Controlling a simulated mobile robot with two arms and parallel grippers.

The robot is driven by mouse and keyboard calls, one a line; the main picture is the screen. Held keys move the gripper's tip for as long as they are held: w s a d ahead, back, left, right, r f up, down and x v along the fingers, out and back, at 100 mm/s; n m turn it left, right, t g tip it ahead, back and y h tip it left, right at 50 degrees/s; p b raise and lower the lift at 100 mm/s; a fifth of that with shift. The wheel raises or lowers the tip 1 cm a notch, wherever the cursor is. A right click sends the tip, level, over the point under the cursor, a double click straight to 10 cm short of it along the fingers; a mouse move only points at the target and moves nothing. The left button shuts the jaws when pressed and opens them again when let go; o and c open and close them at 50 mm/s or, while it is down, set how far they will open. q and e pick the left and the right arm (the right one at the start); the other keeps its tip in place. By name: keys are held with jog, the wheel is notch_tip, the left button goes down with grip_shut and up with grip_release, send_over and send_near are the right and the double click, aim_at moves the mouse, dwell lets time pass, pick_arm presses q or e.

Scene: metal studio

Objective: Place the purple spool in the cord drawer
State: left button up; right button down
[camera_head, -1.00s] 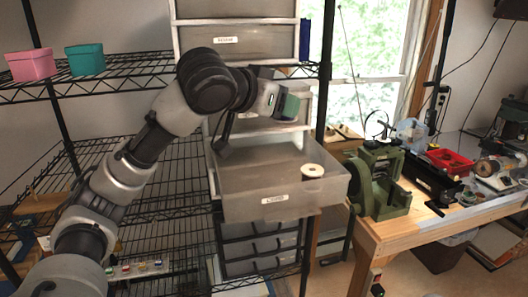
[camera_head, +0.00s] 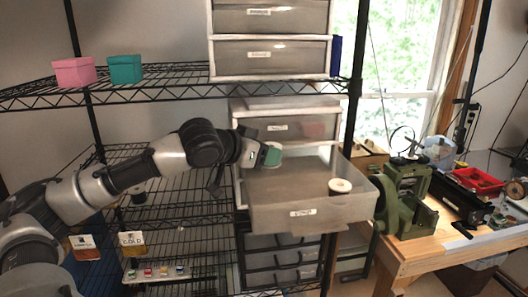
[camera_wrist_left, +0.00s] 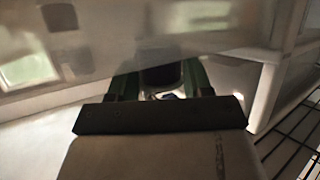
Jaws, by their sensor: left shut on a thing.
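The open drawer (camera_head: 315,215) juts out of the shelf unit, with a label on its front that is too small to read surely. A pale spool (camera_head: 340,186) sits toward its right side. My left gripper (camera_head: 272,155) is over the back left part of the drawer, its green fingers pointing right. In the left wrist view the fingers (camera_wrist_left: 160,82) are shut on a dark rounded thing (camera_wrist_left: 161,75), which I take as the purple spool; its colour barely shows. In the head view the gripper hides it. My right gripper is not in view.
Closed drawers stand above (camera_head: 270,58) and just behind (camera_head: 285,128) the open one. A black shelf post (camera_head: 354,100) rises behind its right side. Pink (camera_head: 74,71) and teal (camera_head: 125,69) boxes sit on the left shelf. A green machine (camera_head: 403,200) stands on the workbench at right.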

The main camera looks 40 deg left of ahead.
pick_arm(q)
jog(key=shift+f+b, duration=0.45)
jog(key=shift+f, duration=0.15)
jog(key=o, duration=0.9)
jog(key=shift+r+p, duration=0.5)
jog(key=shift+r, duration=0.2)
jog(key=shift+s, duration=0.2)
jog(key=b+v, duration=0.5)
jog(key=v, duration=0.6)
jog(key=shift+s+r, duration=0.2)
jog(key=shift+s, duration=0.05)
